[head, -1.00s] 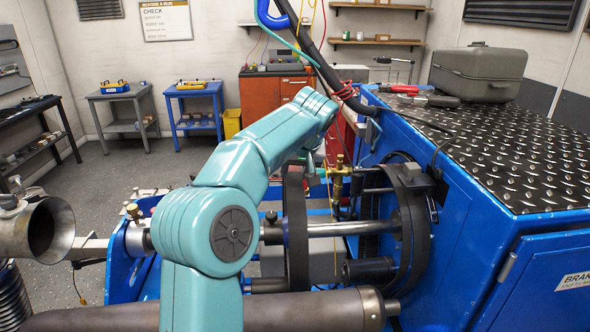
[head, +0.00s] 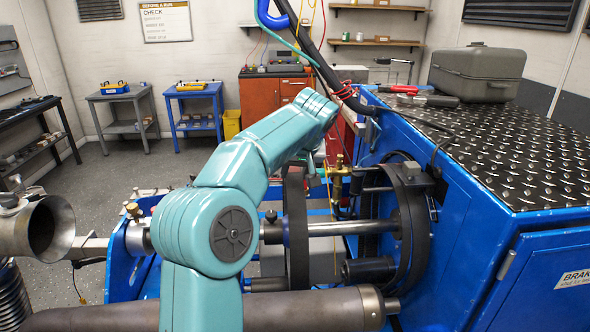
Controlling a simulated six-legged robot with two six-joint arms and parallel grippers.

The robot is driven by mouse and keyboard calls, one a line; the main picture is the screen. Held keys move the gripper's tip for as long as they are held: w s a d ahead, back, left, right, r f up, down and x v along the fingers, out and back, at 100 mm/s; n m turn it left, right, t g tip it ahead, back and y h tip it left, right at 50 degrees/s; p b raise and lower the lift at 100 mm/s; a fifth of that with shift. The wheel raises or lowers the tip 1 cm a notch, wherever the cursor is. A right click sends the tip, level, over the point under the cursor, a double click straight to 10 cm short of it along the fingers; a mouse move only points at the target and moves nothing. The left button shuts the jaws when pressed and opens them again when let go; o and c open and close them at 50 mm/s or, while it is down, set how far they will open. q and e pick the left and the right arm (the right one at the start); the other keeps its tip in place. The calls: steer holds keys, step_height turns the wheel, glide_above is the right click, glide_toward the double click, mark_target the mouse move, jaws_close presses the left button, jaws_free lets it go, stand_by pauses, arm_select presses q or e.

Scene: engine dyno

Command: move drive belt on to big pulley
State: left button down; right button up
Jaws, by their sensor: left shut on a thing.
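My teal left arm reaches over the machine, and its left gripper (head: 304,163) is mostly hidden behind the forearm. It is shut at the top of the drive belt (head: 297,235), a dark band that hangs down around the steel shaft. The big pulley (head: 418,235) is the large dark round part at the right end of the shaft, against the blue housing. A clear gap along the shaft separates the belt from the pulley. The belt's lower end is partly hidden behind the dark cylinder in front. My right gripper is not in view.
The bare shaft (head: 343,229) runs between belt and pulley. A brass fitting (head: 338,182) stands just above it. A dark cylinder (head: 290,308) lies across the front. The blue housing (head: 470,245) with its tread-plate top bounds the right side.

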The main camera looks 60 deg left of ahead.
arm_select(q)
steer(key=shift+d+f, duration=0.15)
steer(key=shift+f, duration=0.25)
